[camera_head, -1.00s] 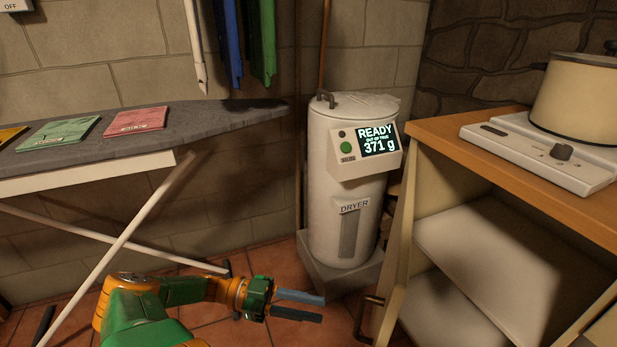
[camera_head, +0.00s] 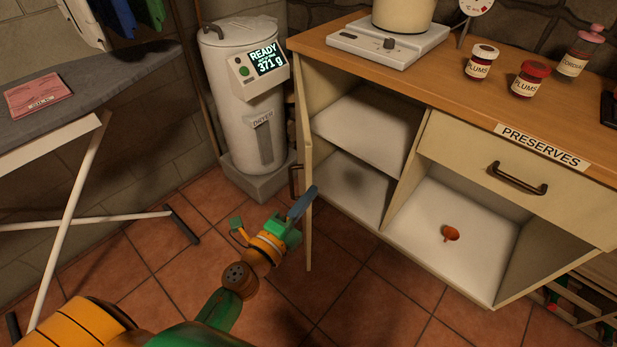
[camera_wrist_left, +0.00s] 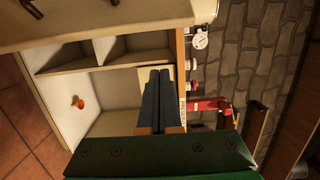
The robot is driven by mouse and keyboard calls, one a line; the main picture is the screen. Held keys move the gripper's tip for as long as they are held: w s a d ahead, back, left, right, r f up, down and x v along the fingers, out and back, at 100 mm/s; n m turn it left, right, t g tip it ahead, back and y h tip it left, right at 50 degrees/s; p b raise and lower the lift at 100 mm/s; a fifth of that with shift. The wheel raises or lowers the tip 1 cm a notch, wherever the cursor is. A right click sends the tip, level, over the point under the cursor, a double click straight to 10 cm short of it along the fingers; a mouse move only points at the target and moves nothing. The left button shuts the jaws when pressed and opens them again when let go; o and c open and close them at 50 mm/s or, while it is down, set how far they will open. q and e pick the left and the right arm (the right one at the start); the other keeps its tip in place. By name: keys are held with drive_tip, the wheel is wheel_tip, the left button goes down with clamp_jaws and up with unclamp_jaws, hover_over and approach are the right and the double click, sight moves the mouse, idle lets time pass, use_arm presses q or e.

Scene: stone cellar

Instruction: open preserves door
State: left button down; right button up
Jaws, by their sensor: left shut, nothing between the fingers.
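The preserves cabinet (camera_head: 428,128) has a wooden top and a drawer labelled PRESERVES (camera_head: 543,146). Its cream door (camera_head: 308,240) stands swung out at the left side, seen nearly edge-on, with a dark handle (camera_head: 294,180) on its outer face. The compartments behind are exposed. My left gripper (camera_head: 302,203) is shut and empty; its blue-grey fingers overlap the door's edge just below the handle, and I cannot tell whether they touch. In the left wrist view the shut fingers (camera_wrist_left: 160,100) point toward the open cabinet. My right gripper is not in view.
A white dryer (camera_head: 248,110) stands left of the cabinet. An ironing board (camera_head: 85,95) with crossed legs is farther left. Jars (camera_head: 530,78) and a hotplate (camera_head: 388,42) are on the cabinet top. An orange funnel-like thing (camera_head: 450,233) lies inside. Tiled floor before the cabinet is clear.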

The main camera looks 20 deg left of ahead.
use_arm(q)
drive_tip(key=w+d, duration=0.2)
drive_tip(key=w, duration=0.8)
drive_tip(key=a, duration=0.1)
drive_tip(key=s+a, duration=0.2)
drive_tip(key=shift+s+a+f, duration=0.1)
drive_tip(key=shift+a+f, duration=0.2)
drive_tip(key=shift+a, duration=0.1)
